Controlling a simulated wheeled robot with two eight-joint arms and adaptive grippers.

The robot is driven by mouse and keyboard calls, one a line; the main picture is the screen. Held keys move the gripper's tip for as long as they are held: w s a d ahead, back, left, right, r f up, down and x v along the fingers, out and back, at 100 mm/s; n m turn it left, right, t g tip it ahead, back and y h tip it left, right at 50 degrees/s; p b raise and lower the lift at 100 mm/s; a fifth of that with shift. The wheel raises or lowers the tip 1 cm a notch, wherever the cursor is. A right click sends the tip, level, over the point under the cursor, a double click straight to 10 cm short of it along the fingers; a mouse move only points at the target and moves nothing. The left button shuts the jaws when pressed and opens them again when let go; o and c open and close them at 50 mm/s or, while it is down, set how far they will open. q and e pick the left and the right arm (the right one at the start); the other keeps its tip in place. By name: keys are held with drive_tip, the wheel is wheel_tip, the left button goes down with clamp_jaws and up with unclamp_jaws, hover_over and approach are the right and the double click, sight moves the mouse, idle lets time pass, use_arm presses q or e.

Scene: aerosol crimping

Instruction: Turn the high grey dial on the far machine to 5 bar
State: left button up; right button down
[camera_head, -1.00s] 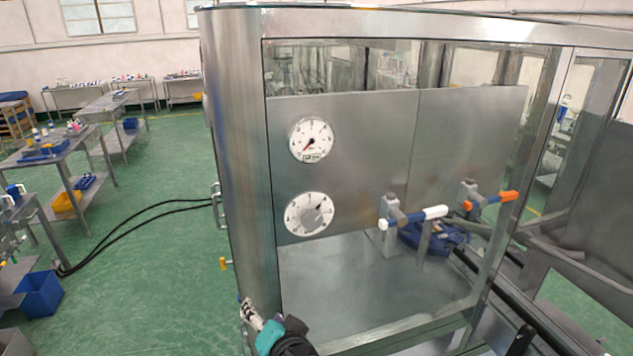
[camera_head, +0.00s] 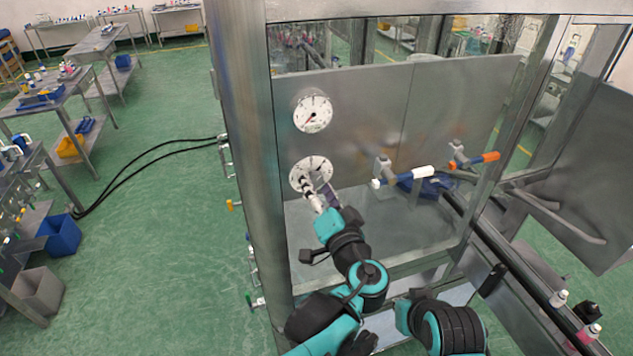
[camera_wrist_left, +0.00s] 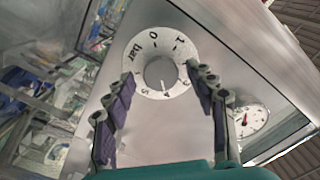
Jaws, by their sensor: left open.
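The grey dial (camera_head: 323,172) is a round grey knob on a white scale plate, on the machine's steel panel below a white gauge (camera_head: 313,113). My left gripper (camera_head: 317,190) is in front of it and hides part of it. In the left wrist view the grey knob (camera_wrist_left: 160,72) shows between the open fingers (camera_wrist_left: 158,78), one on either side, with no clear contact. My right gripper is not in view.
A white-handled valve (camera_head: 400,178) and an orange-handled valve (camera_head: 475,160) stick out right of the dial. The steel frame post (camera_head: 247,150) stands close on the left. The gauge also shows in the left wrist view (camera_wrist_left: 247,122), right of the fingers.

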use_arm(q)
drive_tip(key=shift+w+a, duration=0.2)
drive_tip(key=shift+w, duration=0.1)
drive_tip(key=c, duration=1.2)
drive_tip(key=shift+o, duration=0.2)
drive_tip(key=m+b, duration=0.1)
drive_tip(key=m, duration=0.2)
drive_tip(key=shift+m+b, duration=0.3)
drive_tip(key=shift+m, duration=0.1)
drive_tip(key=m+b, duration=0.1)
drive_tip(key=m, duration=0.3)
drive_tip(key=shift+m, duration=0.4)
